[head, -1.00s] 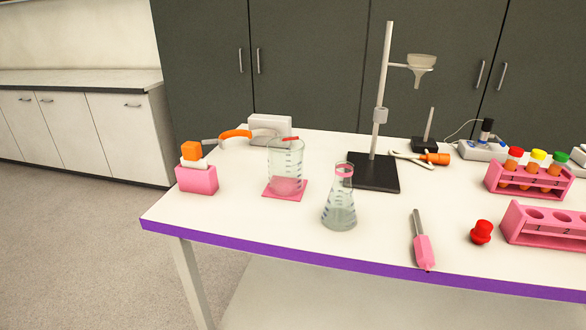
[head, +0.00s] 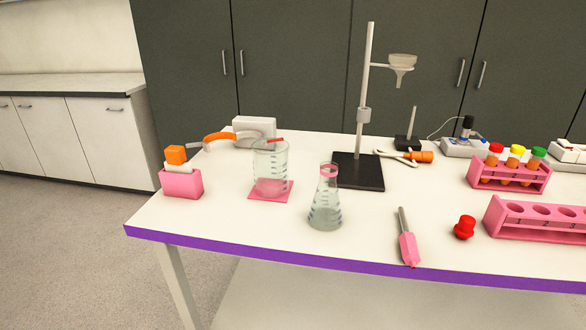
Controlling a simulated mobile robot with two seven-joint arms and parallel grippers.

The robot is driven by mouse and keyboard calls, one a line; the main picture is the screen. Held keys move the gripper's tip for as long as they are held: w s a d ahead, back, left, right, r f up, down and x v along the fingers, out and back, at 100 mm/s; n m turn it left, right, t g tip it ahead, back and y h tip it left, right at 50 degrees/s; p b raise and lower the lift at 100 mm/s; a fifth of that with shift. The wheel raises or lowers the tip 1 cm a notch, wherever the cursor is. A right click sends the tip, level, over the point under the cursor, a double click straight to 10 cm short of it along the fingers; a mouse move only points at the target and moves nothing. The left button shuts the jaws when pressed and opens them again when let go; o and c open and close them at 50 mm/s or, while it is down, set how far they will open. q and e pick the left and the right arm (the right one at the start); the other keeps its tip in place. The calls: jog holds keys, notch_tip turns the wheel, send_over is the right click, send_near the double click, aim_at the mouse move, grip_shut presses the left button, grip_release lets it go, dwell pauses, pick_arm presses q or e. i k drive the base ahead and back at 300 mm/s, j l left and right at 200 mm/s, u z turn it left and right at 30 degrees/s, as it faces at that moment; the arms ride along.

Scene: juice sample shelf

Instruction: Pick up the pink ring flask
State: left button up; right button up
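The pink ring flask (head: 325,208) is a clear conical flask with a pink ring around its neck. It stands upright on the white table (head: 230,222), near the front edge and left of the middle. Neither of my grippers shows in the head view.
A beaker (head: 270,170) on a pink mat (head: 256,197) stands behind and left of the flask. A stand (head: 358,172) with a funnel is behind it. A pink-handled tool (head: 408,248), a red stopper (head: 465,227) and pink racks (head: 540,218) lie right. Bare table lies left of the flask.

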aim_at(325, 214)
jog(key=i+j, duration=0.35)
jog(key=i, duration=0.15)
jog(key=i+j, duration=0.35)
jog(key=i, duration=0.15)
